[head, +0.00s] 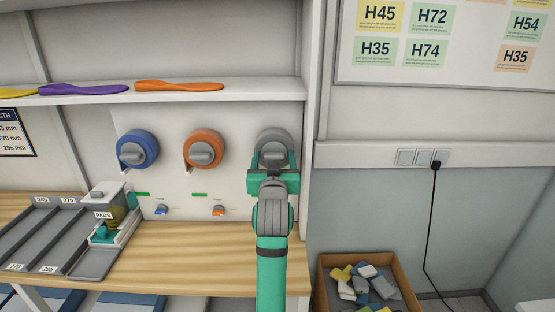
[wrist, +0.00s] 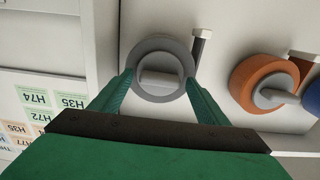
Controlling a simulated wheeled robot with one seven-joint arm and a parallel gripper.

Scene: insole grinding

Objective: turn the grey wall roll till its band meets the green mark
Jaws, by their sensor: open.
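The grey wall roll (head: 275,136) is on the white panel at the right end of a row of three rolls. In the wrist view the grey roll (wrist: 160,44) shows as a ring with a light grey bar-shaped knob (wrist: 160,78) across its middle. My gripper (head: 274,166) is in front of the roll, its open fingers on either side of the knob; in the wrist view the gripper (wrist: 160,82) overlaps the ring's outer edges. I cannot tell whether the fingers touch. A pale strip with a dark end (wrist: 201,44) stands beside the ring, perhaps its band. Its green mark is not visible.
A blue roll (head: 124,140) and an orange roll (head: 191,142) are left of it, with green marks (head: 142,194) below. A shelf (head: 270,90) runs above, a wooden bench (head: 190,250) below. A post (head: 314,90) stands close right.

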